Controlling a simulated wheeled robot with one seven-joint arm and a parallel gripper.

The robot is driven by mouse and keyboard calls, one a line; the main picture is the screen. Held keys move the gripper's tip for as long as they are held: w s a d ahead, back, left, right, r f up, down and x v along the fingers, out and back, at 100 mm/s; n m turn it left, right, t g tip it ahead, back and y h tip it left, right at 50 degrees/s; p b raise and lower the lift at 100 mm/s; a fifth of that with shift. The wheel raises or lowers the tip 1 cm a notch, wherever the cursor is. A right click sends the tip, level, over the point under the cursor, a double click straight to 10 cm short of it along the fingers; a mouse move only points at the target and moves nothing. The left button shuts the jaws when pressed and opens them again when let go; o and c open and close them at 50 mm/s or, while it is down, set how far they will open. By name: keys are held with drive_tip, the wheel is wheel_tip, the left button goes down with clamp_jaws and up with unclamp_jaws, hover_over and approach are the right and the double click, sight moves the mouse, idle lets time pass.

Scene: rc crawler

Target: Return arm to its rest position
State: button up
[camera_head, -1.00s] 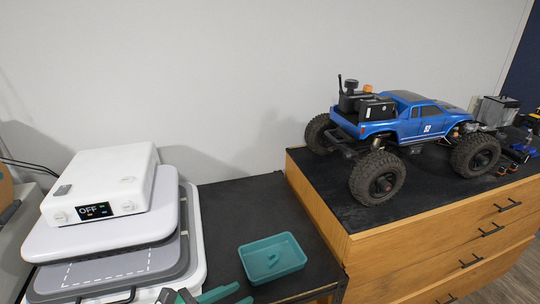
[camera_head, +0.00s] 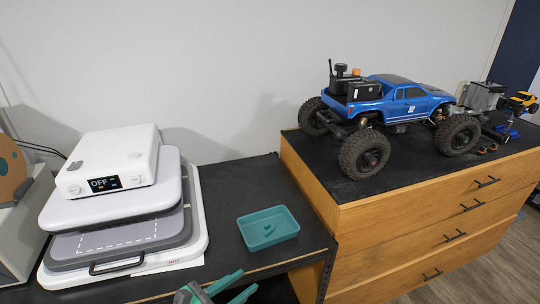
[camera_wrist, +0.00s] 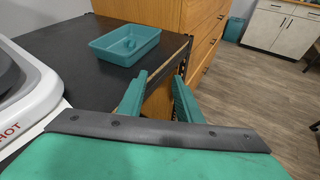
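My gripper (camera_head: 232,284) is at the bottom edge of the head view, in front of the black table. Its two green fingers are apart with nothing between them. In the wrist view the open gripper (camera_wrist: 158,95) points past the table's front edge toward the wooden drawers and floor. A teal tray (camera_head: 283,239) lies on the table beyond the fingers, with a small teal piece (camera_head: 268,229) inside it. The tray also shows in the wrist view (camera_wrist: 112,57). The rest of my arm is mostly out of view.
A white heat press (camera_head: 100,200) reading OFF stands left on the black table (camera_head: 225,200). A blue RC crawler (camera_head: 400,105) stands on the higher wooden drawer cabinet (camera_head: 420,240) at right. Wooden floor (camera_wrist: 255,90) is open to the right in the wrist view.

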drive_tip(key=s+d+f+m+t+y, duration=0.1)
drive_tip(key=s+d+f+m+y, duration=0.3)
drive_tip(key=f, duration=0.4)
drive_tip(key=s+d+f+m+t+y, duration=0.25)
drive_tip(key=s+f+y, duration=0.2)
drive_tip(key=f, duration=0.45)
drive_tip(key=s+r+m, duration=0.2)
drive_tip(key=s+m, duration=0.8)
drive_tip(key=s, duration=0.1)
drive_tip(key=s+r+m+t, duration=0.1)
drive_tip(key=s+r+m, duration=0.2)
drive_tip(key=s+m, duration=0.7)
drive_tip(key=shift+s+d+r+y, duration=0.25)
drive_tip(key=shift+s+d+y, duration=0.1)
